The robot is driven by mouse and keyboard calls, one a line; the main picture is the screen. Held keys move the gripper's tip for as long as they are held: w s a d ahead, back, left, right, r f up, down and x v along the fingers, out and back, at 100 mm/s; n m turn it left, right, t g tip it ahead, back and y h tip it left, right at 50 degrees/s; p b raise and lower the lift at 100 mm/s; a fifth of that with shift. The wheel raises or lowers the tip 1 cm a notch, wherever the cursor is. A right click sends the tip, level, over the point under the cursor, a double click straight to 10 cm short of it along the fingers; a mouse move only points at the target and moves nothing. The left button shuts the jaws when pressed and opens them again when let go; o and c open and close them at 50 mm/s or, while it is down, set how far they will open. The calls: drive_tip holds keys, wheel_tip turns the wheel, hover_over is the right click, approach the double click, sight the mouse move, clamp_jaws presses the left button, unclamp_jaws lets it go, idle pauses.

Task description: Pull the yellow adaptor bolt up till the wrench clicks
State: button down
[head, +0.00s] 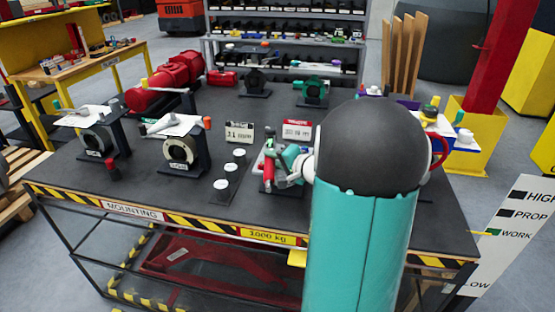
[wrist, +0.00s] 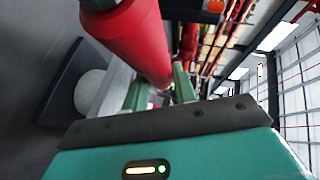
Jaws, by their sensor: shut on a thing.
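My gripper (head: 284,163) is over the front middle of the dark bench, at a small upright stand. In the wrist view my gripper's green fingers (wrist: 158,92) are on either side of a thick red cylindrical handle (wrist: 138,42), and I take it to be the wrench's handle. The gripper is shut on this handle. The red part also shows in the head view (head: 268,170), beside and below the teal fingers. I cannot pick out the yellow adaptor bolt with certainty in either view. My own arm hides the bench to the right of the stand.
Round grey valve bodies on dark stands (head: 181,150) stand to the left. White-topped short cylinders (head: 229,171) lie close left of my gripper. A red motor unit (head: 165,80) is farther back. The bench has a striped front edge (head: 205,227).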

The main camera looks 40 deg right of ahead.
drive_tip(key=shift+w+a+r+m+h, duration=0.1)
drive_tip(key=shift+w+a+m+h, duration=0.25)
drive_tip(key=shift+h, duration=0.15)
drive_tip(key=shift+w+a+m+h, duration=0.85)
drive_tip(key=shift+m+h, duration=0.1)
drive_tip(key=shift+h, duration=0.35)
drive_tip(key=shift+w+a, duration=0.15)
drive_tip(key=shift+w+a+m+g+h, duration=0.2)
drive_tip(key=shift+w+a+m+h, duration=0.1)
drive_tip(key=shift+w+m+h, duration=0.25)
drive_tip(key=shift+w+a+m+g+h, duration=0.2)
drive_tip(key=shift+w+a+m+h, duration=0.15)
drive_tip(key=shift+m+h, duration=0.3)
drive_tip(key=shift+d, duration=0.1)
drive_tip(key=shift+r, duration=0.1)
drive_tip(key=shift+r, duration=0.1)
